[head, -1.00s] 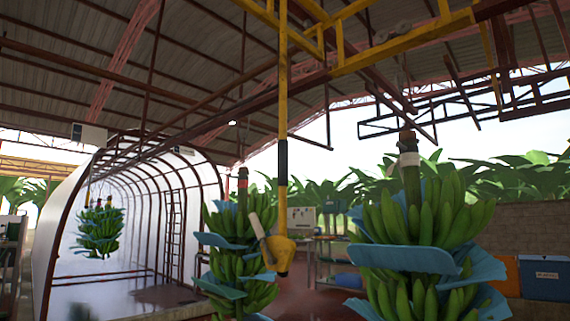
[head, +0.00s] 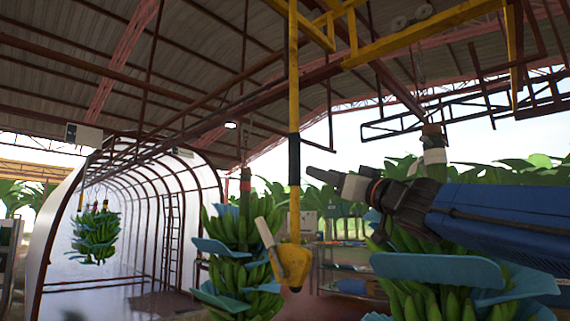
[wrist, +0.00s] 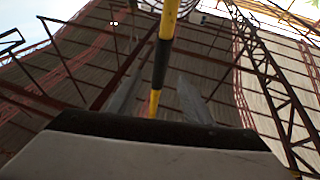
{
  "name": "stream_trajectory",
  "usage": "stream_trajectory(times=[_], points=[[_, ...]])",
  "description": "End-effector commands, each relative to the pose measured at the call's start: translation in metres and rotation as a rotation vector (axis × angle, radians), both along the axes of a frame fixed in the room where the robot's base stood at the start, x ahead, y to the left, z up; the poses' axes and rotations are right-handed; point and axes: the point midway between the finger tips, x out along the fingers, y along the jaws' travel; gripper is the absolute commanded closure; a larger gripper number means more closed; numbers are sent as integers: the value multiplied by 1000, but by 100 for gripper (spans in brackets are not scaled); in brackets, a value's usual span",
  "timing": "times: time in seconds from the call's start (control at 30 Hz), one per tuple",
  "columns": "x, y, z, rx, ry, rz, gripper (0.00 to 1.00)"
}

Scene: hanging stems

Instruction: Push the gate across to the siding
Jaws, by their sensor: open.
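The gate is a yellow overhead frame (head: 425,40) at the top right of the head view. A yellow pole (head: 294,90) hangs straight down at its left end, with a black grip band (head: 294,160) and a yellow block with a pale lever (head: 291,263) at the bottom. My gripper (head: 309,174) comes from the right, level with the black band. Its tips show just right of the pole, apparently short of it. In the wrist view the gripper (wrist: 160,85) is open, and the pole (wrist: 163,55) shows between its two grey fingers. Contact is not visible.
Banana bunches with blue sheets hang left of the pole (head: 237,245) and behind my arm at right (head: 430,300). More bunches (head: 97,235) hang by the arched tunnel (head: 60,230). Dark rails (head: 225,120) run overhead. Shelves (head: 345,265) stand behind the pole.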

Motion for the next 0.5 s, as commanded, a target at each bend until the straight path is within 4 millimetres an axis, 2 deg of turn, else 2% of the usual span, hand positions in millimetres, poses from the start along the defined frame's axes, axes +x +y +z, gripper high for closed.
stream_trajectory(times=[0.17,0.5], points=[[8,9,6,-1,-3,10,54],[45,41,25,-1,-2,8,54]])
